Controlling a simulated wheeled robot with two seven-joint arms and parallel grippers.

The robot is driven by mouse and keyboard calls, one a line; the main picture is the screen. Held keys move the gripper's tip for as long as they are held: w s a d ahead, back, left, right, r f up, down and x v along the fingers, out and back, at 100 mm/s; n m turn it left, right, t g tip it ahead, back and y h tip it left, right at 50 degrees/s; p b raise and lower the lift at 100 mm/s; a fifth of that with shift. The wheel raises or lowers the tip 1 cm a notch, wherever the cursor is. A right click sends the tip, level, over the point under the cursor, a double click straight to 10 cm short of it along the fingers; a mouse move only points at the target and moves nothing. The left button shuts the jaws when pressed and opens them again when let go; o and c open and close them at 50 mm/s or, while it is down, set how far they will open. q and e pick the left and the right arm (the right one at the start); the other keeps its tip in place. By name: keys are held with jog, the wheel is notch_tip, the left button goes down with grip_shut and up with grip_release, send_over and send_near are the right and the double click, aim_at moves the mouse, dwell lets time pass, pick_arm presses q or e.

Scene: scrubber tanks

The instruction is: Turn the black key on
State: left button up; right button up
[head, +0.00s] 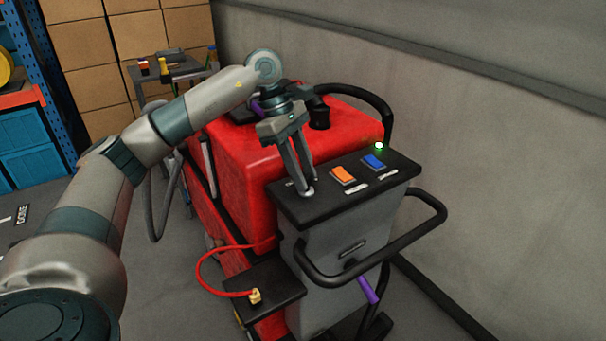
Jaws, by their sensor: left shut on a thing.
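My left gripper (305,190) reaches down from above onto the left end of the black control panel (345,204) of the red scrubber. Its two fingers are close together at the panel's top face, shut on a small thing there. That thing sits where the black key would be, but the fingertips hide nearly all of it, so its turn angle cannot be told. A small pale round part shows at the fingertips. My right gripper is not in view.
The panel also bears an orange switch (343,174), a blue switch (374,161) and a lit green lamp (379,145). A black handlebar (420,232) loops around the panel. A red cable (203,272) ends in a yellow plug (255,296). A grey wall stands at right.

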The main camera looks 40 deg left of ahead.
pick_arm(q)
jog(key=shift+r, duration=0.15)
jog(key=o, duration=1)
jog(key=shift+o, duration=0.2)
